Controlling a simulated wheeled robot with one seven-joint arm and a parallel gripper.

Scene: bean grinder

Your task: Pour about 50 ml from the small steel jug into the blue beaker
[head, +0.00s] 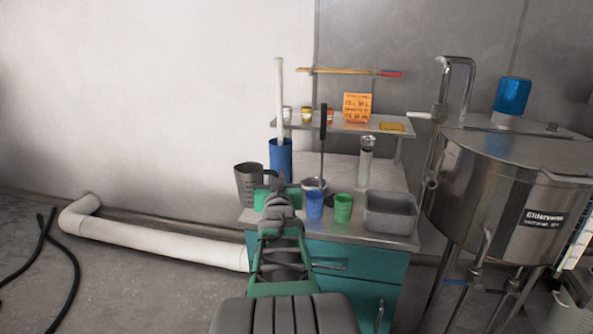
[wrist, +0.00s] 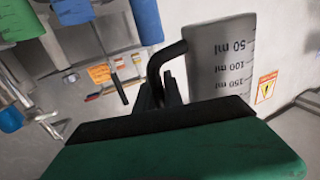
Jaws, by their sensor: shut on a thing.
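The steel jug (head: 248,184) is grey, with ml marks that show upside down in the wrist view (wrist: 225,60). It looks nearly upright, at the counter's left end. My gripper (head: 276,190) is shut on the jug's dark handle (wrist: 168,62); the jug appears held clear of the counter. The blue beaker (head: 315,205) stands on the counter, to the right of the jug and apart from it. It also shows at the top left of the wrist view (wrist: 72,10). The contents of jug and beaker are hidden.
A green beaker (head: 343,207) stands right beside the blue one. A tall blue cylinder (head: 281,158) with a white tube stands behind. A steel cup (head: 311,184) with a long black-handled tool is behind the beaker. A grey bin (head: 391,212) sits right; a large steel tank (head: 505,190) is beyond.

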